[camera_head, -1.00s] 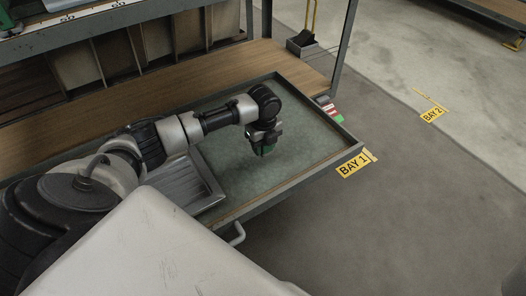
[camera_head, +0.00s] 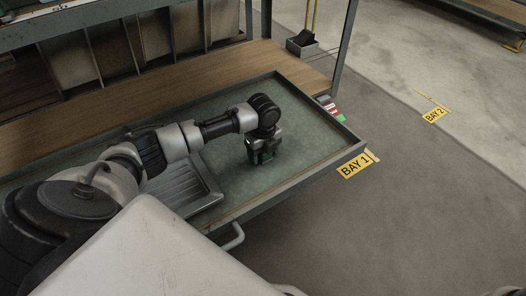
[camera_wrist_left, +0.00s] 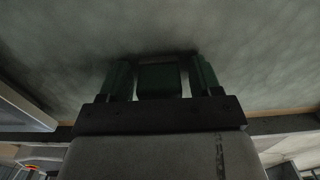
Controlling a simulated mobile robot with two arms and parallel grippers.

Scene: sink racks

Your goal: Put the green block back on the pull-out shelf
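The green block (camera_head: 266,157) is on the surface of the pull-out shelf (camera_head: 318,142), towards its right end. My left gripper (camera_head: 263,154) points down over it, with a finger on either side. In the left wrist view the block (camera_wrist_left: 160,80) sits between the two fingers of the gripper (camera_wrist_left: 160,76), with a narrow dark gap on each side, so the fingers look open around it. Part of the block is hidden by the gripper. My right gripper is not in view.
A grey ribbed tray (camera_head: 188,188) lies on the shelf left of the gripper. The shelf has a raised rim and a front handle (camera_head: 233,238). A wooden ledge (camera_head: 215,75) with upright dividers runs behind. Shelf surface around the block is clear.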

